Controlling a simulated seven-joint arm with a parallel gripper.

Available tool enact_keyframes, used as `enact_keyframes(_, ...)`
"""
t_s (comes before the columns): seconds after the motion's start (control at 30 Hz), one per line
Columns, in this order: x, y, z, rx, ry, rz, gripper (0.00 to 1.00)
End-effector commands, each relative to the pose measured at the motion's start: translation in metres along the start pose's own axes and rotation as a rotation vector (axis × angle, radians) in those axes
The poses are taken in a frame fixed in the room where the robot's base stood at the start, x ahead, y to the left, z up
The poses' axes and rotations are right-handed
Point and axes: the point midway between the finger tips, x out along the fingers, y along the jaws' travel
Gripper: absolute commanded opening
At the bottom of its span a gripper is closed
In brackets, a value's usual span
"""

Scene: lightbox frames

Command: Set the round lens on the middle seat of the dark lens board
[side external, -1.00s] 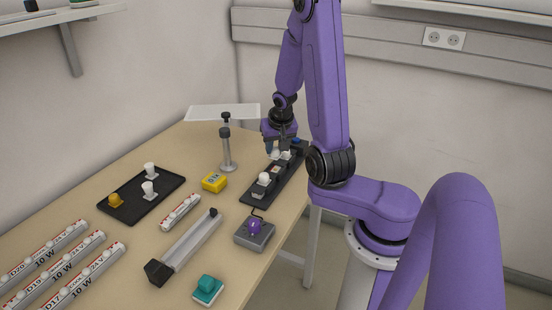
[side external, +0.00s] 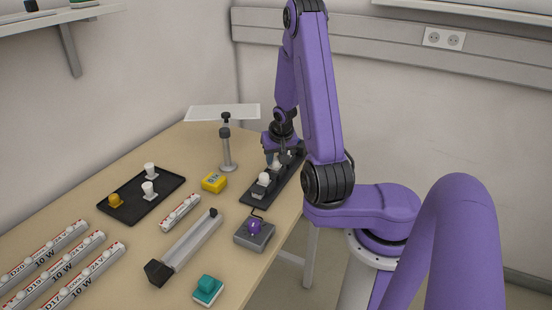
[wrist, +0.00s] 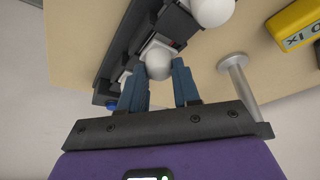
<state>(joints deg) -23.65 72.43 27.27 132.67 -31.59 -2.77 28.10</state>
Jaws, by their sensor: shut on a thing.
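The dark lens board (side external: 248,199) lies along the right side of the table, and part of it shows in the wrist view (wrist: 118,42). My gripper (side external: 277,162) is low over the board's middle part. In the wrist view its blue fingers (wrist: 160,78) are closed around the white round lens (wrist: 158,66). The lens is over or at a pale seat (wrist: 163,45); I cannot tell whether it touches. Another white round lens (side external: 264,179) sits on the board's near part, also in the wrist view (wrist: 211,10). My gripper and arm hide the board's far end.
A metal post stand (side external: 226,150) and a yellow block (side external: 214,182) are left of the board. A grey box with a purple knob (side external: 254,235) is at its near end. A black tray (side external: 125,211) with white and orange pieces is farther left.

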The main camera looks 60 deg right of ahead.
Motion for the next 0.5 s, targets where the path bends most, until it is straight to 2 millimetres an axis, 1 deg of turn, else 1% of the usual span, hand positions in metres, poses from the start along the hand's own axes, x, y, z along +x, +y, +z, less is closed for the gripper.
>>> enact_keyframes(0.13,0.0047,0.0005,0.0024,0.0,0.0,0.0,0.03)
enact_keyframes(0.5,0.0057,0.0008,0.0028,0.0,0.001,0.0,0.03)
